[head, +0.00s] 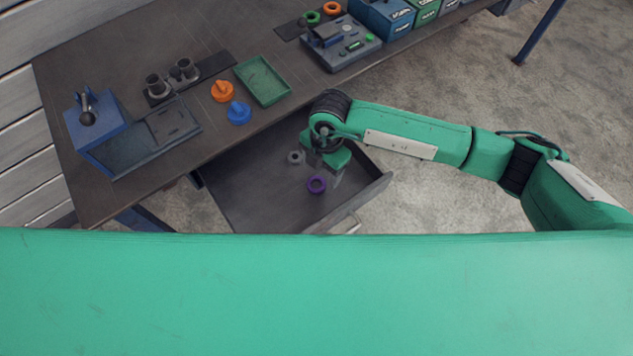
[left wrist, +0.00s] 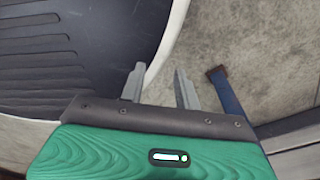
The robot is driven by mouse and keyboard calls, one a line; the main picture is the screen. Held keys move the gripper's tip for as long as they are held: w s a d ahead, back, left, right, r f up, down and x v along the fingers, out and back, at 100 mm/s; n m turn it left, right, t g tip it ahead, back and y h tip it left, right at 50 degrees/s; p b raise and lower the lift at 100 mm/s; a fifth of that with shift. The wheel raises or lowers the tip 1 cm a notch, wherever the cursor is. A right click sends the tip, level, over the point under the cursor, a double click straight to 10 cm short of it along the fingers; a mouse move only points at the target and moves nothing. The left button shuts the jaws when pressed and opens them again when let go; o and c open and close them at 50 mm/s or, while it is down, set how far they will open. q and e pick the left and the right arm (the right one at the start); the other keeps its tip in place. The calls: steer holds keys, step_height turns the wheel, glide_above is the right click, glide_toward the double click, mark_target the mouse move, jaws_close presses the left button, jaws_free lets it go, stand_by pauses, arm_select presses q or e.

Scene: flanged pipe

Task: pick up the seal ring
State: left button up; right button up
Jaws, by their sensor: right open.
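A purple ring (head: 317,184) lies flat in the open drawer (head: 255,200), and a smaller grey ring (head: 295,157) lies behind it to the left. I cannot tell for sure which of them is the seal ring. My right gripper (head: 326,168) is open over the drawer, just behind and right of the purple ring and apart from it. One grey finger shows; the rest is partly hidden by the wrist. My left gripper (left wrist: 158,72) shows only in the left wrist view, its fingers apart with nothing between them.
The workbench (head: 140,65) above the drawer holds a blue vise-like fixture (head: 95,125), orange (head: 222,92) and blue (head: 238,113) knobbed parts, a green tray (head: 263,81) and a grey device (head: 342,45). Green (head: 312,18) and orange (head: 331,8) rings lie at the back.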

mark_target(316, 184)
steer(key=shift+s+a+f, duration=0.1)
steer(key=shift+f, duration=0.4)
steer(key=f, duration=0.3)
steer(key=f+p, duration=0.1)
steer(key=shift+a+f, duration=0.35)
steer(key=shift+a, duration=0.05)
steer(key=shift+c, duration=1.3)
arm_select(q)
steer(key=shift+s+r, duration=0.25)
steer(key=shift+s, duration=0.15)
arm_select(e)
steer(key=c, duration=0.8)
arm_select(q)
steer(key=shift+a, duration=0.25)
